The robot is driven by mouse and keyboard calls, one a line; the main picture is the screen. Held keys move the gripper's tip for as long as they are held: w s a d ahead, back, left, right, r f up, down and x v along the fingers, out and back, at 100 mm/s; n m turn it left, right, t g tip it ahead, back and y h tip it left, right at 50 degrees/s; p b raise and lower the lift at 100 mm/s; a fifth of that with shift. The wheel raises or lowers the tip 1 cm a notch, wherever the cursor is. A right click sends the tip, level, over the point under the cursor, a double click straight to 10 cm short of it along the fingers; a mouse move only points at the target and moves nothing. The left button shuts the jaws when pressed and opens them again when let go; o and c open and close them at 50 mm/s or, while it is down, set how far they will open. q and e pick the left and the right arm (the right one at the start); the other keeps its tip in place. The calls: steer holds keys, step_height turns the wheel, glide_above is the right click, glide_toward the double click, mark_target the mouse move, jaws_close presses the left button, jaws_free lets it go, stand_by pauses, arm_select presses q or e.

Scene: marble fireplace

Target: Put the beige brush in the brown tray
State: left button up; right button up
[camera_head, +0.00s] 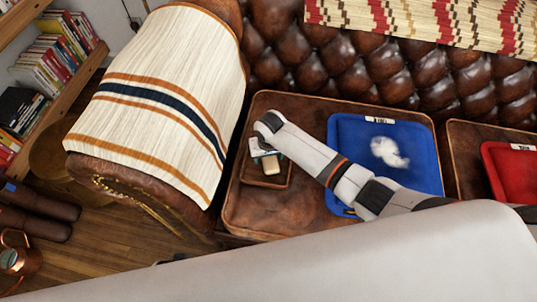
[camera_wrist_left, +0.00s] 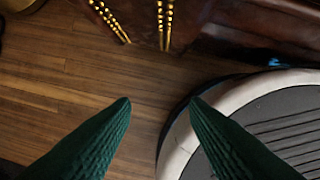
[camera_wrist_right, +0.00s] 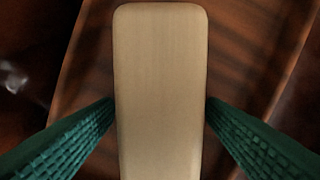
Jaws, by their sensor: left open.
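The beige brush (camera_head: 271,165) is over the brown tray (camera_head: 267,184), at the left end of the brown leather seat in the head view. My right gripper (camera_head: 265,153) is at the brush from above. In the right wrist view its two green fingers lie close against both long sides of the brush (camera_wrist_right: 160,80), and the tray's brown floor (camera_wrist_right: 235,60) shows below. I cannot tell whether the brush touches the tray floor. My left gripper (camera_wrist_left: 160,101) is open and empty above the wooden floor; the head view does not show it.
A blue tray (camera_head: 433,160) with a white object (camera_head: 388,152) lies right of the brown tray, partly under my right arm. A red tray (camera_head: 515,180) is farther right. A striped blanket (camera_head: 150,100) covers the armrest at left. My round base fills the right of the left wrist view.

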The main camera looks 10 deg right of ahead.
mark_target(269, 158)
steer(key=shift+r, duration=0.25)
steer(key=r+p, duration=0.1)
steer(key=r, duration=0.3)
steer(key=s+r+p, duration=0.1)
steer(key=r, duration=0.2)
steer(key=shift+r+p, duration=0.1)
steer(key=shift+p, duration=0.25)
arm_select(q)
steer(key=s+f, duration=0.6)
steer(key=shift+a+f+g, duration=0.3)
steer(key=shift+a, duration=0.15)
